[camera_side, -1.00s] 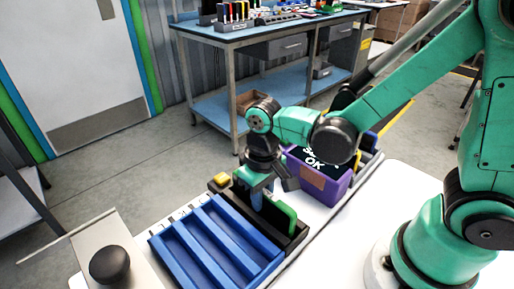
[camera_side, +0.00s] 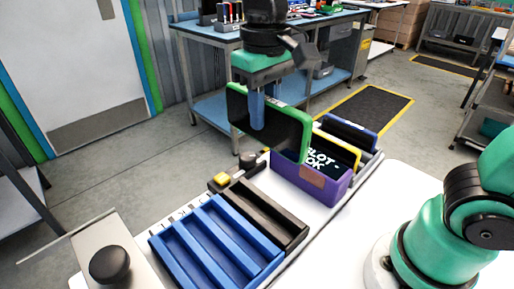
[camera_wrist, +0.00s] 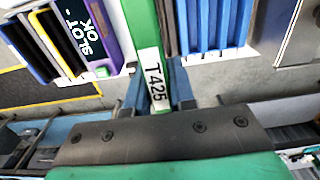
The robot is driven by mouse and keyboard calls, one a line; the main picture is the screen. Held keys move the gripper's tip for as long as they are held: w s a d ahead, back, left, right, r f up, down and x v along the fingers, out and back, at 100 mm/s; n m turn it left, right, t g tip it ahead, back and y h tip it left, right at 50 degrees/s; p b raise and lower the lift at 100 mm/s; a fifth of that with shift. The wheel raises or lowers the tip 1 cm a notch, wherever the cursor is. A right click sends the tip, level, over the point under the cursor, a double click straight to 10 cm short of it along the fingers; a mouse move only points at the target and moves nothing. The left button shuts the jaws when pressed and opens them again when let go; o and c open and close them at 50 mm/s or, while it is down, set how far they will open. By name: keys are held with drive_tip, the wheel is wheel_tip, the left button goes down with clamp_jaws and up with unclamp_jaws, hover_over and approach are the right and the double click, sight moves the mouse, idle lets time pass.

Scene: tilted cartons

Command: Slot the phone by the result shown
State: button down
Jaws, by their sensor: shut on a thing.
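My gripper (camera_side: 257,108) is shut on a green-edged phone (camera_side: 290,135) with a black face. It holds the phone tilted in the air above the black cradle (camera_side: 270,212). In the wrist view the phone (camera_wrist: 145,35) has a white label reading "T 425" on its edge. A black panel (camera_side: 326,160) with white text stands in or behind the purple carton (camera_side: 318,190). The wrist view shows its text (camera_wrist: 85,40) as "SLOT OK". The raised phone partly hides this text in the side view. A blue slotted rack (camera_side: 215,245) lies left of the cradle, its slots looking empty.
Yellow-edged (camera_side: 342,146) and blue-edged (camera_side: 352,132) pieces stand behind the purple carton. A yellow button (camera_side: 222,180) and a dark knob (camera_side: 247,160) are at the cradle's far end. A black round knob (camera_side: 110,264) sits at front left.

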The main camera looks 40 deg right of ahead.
drive_tip(key=shift+r, duration=0.75)
drive_tip(key=shift+a+f, duration=1.15)
drive_tip(key=shift+f, duration=2)
drive_tip(key=shift+a+f, duration=1.15)
drive_tip(key=shift+f, duration=1.95)
drive_tip(key=shift+a+f, duration=1.15)
drive_tip(key=shift+f, duration=2)
drive_tip(key=shift+f, duration=0.3)
drive_tip(key=c, duration=0.7)
unclamp_jaws()
drive_tip(key=shift+o, duration=0.2)
